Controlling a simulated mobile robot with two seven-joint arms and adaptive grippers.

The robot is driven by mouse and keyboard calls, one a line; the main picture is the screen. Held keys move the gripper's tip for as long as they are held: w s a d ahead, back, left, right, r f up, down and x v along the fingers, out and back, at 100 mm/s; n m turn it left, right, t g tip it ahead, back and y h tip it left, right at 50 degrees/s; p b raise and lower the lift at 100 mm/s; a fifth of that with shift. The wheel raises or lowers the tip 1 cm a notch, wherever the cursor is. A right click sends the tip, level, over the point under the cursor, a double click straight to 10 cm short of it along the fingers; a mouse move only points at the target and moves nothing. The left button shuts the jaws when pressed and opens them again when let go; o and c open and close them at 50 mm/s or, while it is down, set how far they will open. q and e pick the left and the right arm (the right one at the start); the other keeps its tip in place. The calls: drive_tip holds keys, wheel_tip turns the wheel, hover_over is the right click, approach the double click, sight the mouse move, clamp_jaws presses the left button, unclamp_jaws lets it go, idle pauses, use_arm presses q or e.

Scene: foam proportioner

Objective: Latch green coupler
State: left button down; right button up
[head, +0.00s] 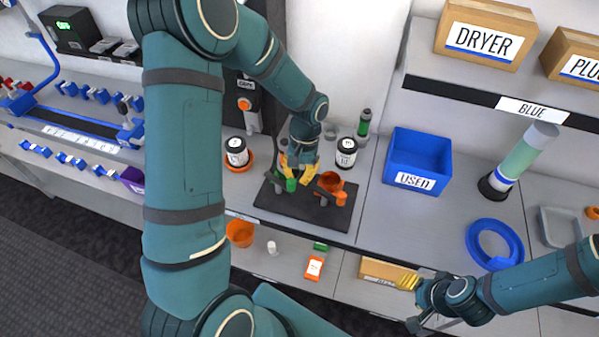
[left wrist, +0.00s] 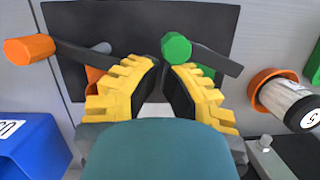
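The green coupler (head: 291,184) stands on a black plate (head: 318,213). Its green lever knob (left wrist: 175,48) and dark lever arm show in the left wrist view, with a bit of green body behind the right-hand finger. My left gripper (head: 299,176) is over the plate, fingers apart, with the green knob just beyond its tips, nearer the right-hand finger. I cannot tell whether they touch. An orange coupler (head: 330,182) with an orange lever knob (left wrist: 28,50) is on the same plate. My right gripper (head: 412,303) appears open and empty at the lower right.
A white jar (head: 236,151) in an orange ring and another jar (head: 346,151) stand behind the plate. A blue USED bin (head: 417,162) is to its right. A shelf with boxes (head: 486,32) overhangs the back right. A blue ring (head: 494,243) lies on the right bench.

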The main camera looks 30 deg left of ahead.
sight(295, 191)
use_arm(q)
drive_tip(key=shift+s, duration=0.15)
drive_tip(key=shift+s+d+m+y, duration=0.15)
drive_tip(key=shift+s+m, duration=0.2)
drive_tip(key=shift+m, duration=0.45)
drive_tip(key=shift+s+d+m+y, duration=0.15)
drive_tip(key=shift+s+m, duration=0.15)
drive_tip(key=shift+m, duration=0.5)
drive_tip(key=shift+s+m+y, duration=0.4)
drive_tip(key=shift+s+m, duration=0.3)
drive_tip(key=shift+m, duration=0.7)
drive_tip(key=shift+s+a+m+t+y+b, duration=0.25)
drive_tip(key=shift+s+m, duration=0.35)
drive_tip(key=shift+m, duration=0.7)
drive_tip(key=shift+s+a+m+t+y+b, duration=0.2)
drive_tip(key=shift+s+m, duration=0.4)
drive_tip(key=shift+m, duration=0.7)
drive_tip(key=shift+s+a, duration=0.15)
drive_tip(key=shift+s, duration=0.15)
drive_tip(key=shift+r, duration=0.1)
drive_tip(key=p+v, duration=0.7)
drive_tip(key=v, duration=0.3)
drive_tip(key=shift+p, duration=0.3)
